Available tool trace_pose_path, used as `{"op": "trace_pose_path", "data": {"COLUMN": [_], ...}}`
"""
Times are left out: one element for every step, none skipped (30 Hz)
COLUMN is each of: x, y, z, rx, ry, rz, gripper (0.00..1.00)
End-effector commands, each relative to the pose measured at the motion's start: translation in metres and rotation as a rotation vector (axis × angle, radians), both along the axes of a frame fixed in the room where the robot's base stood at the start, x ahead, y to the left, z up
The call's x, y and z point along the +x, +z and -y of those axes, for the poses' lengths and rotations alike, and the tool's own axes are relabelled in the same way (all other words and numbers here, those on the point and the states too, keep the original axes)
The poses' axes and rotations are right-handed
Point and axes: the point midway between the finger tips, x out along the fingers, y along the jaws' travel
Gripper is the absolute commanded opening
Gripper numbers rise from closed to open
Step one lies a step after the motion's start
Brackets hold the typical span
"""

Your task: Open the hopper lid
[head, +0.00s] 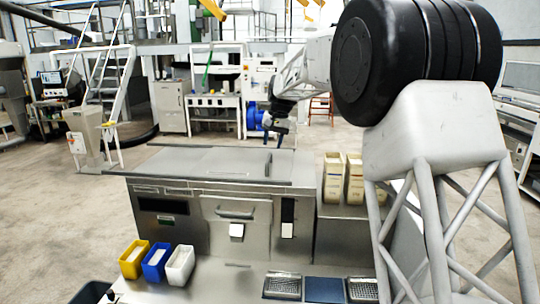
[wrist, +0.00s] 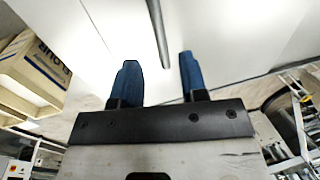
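The roller sheeter (head: 215,215) is a steel cabinet with a flat grey top, which looks like the hopper lid (head: 210,163). A short dark upright bar (head: 268,165), probably the lid's handle, stands near the right end of this top. My gripper (head: 280,140) is above and just behind that bar in the head view, pointing down. In the wrist view, its two blue fingers (wrist: 158,75) are apart with nothing between them. A dark bar (wrist: 157,30) runs ahead of the gap over a pale surface. The lid lies flat.
Cream boxes (head: 344,178) stand right of the machine; a lettered box (wrist: 38,62) shows at left in the wrist view. Yellow (head: 133,258), blue (head: 158,262) and white (head: 180,265) bins and metal trays (head: 283,285) sit on the front bench. The lid's top is otherwise clear.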

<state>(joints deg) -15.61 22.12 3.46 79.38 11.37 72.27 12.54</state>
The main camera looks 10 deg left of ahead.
Motion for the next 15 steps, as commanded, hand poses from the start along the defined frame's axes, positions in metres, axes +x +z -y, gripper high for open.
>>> {"op": "trace_pose_path", "data": {"x": [0.000,0.000,0.000,0.000,0.000,0.000,0.000,0.000,0.000,0.000,0.000,0.000,0.000,0.000,0.000], "y": [-0.007,-0.010,-0.015,-0.019,-0.023,-0.027,-0.030,-0.034,-0.037,-0.040,-0.042,-0.045,-0.047,-0.048,-0.050], "z": [-0.001,-0.002,-0.003,-0.004,-0.004,-0.005,-0.006,-0.007,-0.008,-0.008,-0.009,-0.009,-0.009,-0.010,-0.010], "rx": [0.000,0.000,0.000,0.000,0.000,0.000,0.000,0.000,0.000,0.000,0.000,0.000,0.000,0.000,0.000], "ry": [0.000,0.000,0.000,0.000,0.000,0.000,0.000,0.000,0.000,0.000,0.000,0.000,0.000,0.000,0.000], "rz": [-0.001,-0.001,-0.002,-0.002,-0.002,-0.001,-0.001,-0.001,-0.001,-0.001,-0.001,-0.001,-0.001,-0.001,0.000], "gripper": [0.40,0.40,0.40,0.40,0.40,0.40,0.40,0.40,0.40,0.40,0.40,0.40,0.40,0.40,0.40]}}
